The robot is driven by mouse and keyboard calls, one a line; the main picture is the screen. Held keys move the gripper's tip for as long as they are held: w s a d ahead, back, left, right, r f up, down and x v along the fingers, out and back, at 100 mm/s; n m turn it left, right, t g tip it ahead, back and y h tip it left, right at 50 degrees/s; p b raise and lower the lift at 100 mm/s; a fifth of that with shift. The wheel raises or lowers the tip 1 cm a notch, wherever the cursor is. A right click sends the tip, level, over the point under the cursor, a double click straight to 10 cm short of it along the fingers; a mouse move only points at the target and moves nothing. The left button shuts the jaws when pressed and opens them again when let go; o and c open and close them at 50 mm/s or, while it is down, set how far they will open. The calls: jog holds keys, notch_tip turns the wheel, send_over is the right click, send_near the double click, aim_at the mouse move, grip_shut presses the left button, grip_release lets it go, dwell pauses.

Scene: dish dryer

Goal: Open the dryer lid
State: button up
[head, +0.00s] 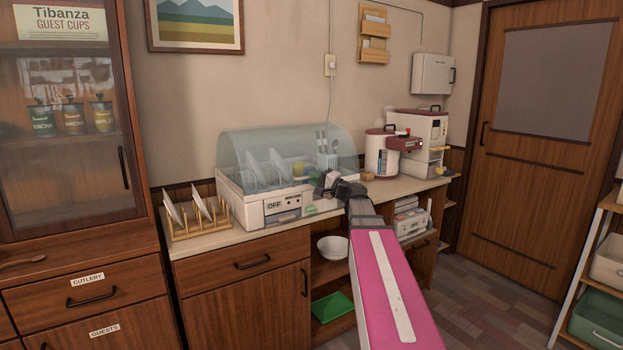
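The dish dryer has a white base (275,207) and stands on the counter. Its clear bluish curved lid (290,145) is down over the base. Plates, a yellow item and a utensil holder show through the lid. A panel on the base front reads OFF. My gripper (328,185) is at the right front of the dryer, by the lid's lower front edge. My pink arm reaches to it from the lower right. The gripper is small and dark here, and I cannot tell whether its fingers are open, shut or touching the lid.
A wooden plate rack (198,220) stands left of the dryer. A white and red dispenser (378,152) and a coffee machine (428,140) stand to the right on the counter (235,237). A white bowl (333,247) sits on the shelf below.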

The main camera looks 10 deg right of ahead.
jog(key=shift+x, duration=0.75)
grip_shut()
